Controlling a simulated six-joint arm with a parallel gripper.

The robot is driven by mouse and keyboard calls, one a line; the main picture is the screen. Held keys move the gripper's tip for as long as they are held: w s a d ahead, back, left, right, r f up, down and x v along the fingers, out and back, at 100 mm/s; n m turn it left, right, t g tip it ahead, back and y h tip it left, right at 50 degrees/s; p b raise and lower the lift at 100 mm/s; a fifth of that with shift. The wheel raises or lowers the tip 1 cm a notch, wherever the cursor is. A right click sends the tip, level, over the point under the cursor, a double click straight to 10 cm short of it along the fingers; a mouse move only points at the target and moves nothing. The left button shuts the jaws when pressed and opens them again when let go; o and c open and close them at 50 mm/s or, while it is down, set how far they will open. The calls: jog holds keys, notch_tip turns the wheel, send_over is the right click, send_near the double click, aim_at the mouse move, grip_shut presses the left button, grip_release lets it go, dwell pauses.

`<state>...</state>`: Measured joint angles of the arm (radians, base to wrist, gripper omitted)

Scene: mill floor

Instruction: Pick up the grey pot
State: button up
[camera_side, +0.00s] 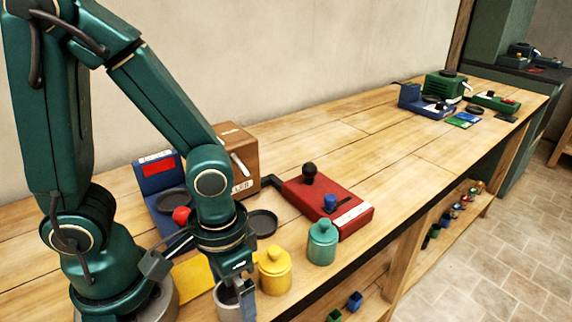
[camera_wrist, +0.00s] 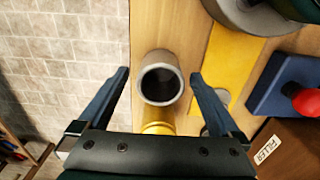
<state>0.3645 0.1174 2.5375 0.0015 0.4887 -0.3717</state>
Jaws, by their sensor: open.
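The grey pot (camera_side: 226,306) stands at the front edge of the bench in the side view, partly hidden by my gripper (camera_side: 234,286). In the wrist view the grey pot (camera_wrist: 163,57) is seen from above, with a round rim and a dark inside. My gripper (camera_wrist: 159,74) is open, with one finger on each side of the pot and a visible gap on both sides in this view. Nothing is held. How far down the fingers reach on the pot I cannot tell.
A lidded yellow pot (camera_side: 275,272) stands close beside the grey pot, and a lidded teal pot (camera_side: 322,244) farther right. A red box with knobs (camera_side: 345,216), a dark dish (camera_side: 262,222) and a wooden box (camera_side: 238,150) lie behind. The bench edge is close.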

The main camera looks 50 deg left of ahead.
jog(key=shift+f, duration=0.65)
jog(key=shift+c, duration=0.3)
grip_shut()
jog(key=shift+r, duration=0.1)
